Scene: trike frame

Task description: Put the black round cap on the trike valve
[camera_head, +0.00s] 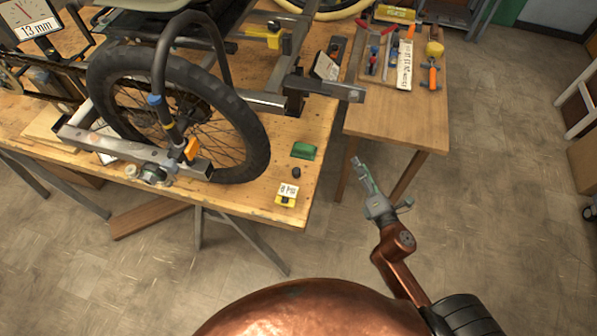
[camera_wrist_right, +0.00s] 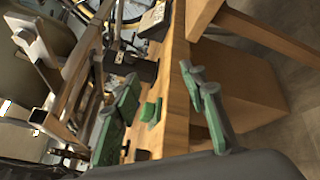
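The small black round cap (camera_head: 296,172) sits on the near right part of the wooden workbench, between a green block and a yellow block. The trike's spoked wheel with its black tyre (camera_head: 246,126) stands left of it on the bench. I cannot make out the valve on the wheel. My right gripper (camera_head: 362,172) is over the floor just off the bench's right edge, to the right of the cap and apart from it. In the right wrist view its green-padded fingers (camera_wrist_right: 160,95) are spread with nothing held between them. My left gripper does not show.
A green block (camera_head: 304,150) and a yellow block with a white label (camera_head: 286,195) lie near the cap. The metal trike frame (camera_head: 130,150) crosses the bench. A side table (camera_head: 400,130) with tools stands at the back right. Open floor lies to the right.

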